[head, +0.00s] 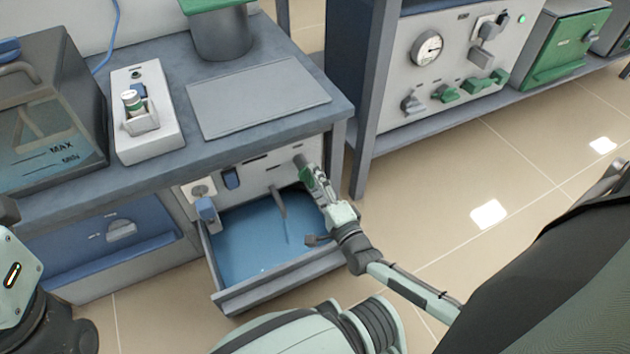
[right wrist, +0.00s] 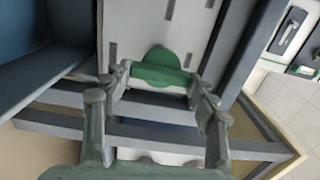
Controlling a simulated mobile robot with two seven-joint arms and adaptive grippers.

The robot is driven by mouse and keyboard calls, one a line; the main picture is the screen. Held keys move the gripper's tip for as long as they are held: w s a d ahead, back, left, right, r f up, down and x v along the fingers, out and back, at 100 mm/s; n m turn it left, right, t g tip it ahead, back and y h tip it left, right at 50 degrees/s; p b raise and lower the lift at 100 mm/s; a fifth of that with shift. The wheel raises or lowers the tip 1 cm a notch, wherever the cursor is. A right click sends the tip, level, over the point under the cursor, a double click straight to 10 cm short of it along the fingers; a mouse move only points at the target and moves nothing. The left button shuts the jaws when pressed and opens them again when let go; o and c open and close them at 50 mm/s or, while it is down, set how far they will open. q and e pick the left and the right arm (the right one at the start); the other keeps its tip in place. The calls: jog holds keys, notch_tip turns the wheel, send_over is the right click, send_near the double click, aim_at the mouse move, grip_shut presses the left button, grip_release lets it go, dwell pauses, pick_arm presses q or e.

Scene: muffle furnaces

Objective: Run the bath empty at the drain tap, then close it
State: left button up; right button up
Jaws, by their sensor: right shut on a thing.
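The bath (head: 28,172) is a dark tank at the left of the bench, with teal water behind its front wall and MAX and MIN marks; I cannot read the exact level. My right gripper (head: 310,175) is at the panel, right of the spout, shut on a green tap handle. That handle (right wrist: 162,69) shows between the fingertips (right wrist: 160,82) in the right wrist view. My left gripper is out of view.
A blue knob (head: 207,210) sits left of the trough. A bench post is right of my gripper. The floor at right is clear.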

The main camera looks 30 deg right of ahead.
jog(key=o, duration=1)
jog(key=shift+w+r, duration=0.1)
jog(key=shift+o, duration=0.7)
jog(key=s, duration=1.2)
jog(key=shift+a, duration=0.3)
jog(key=shift+s, duration=0.1)
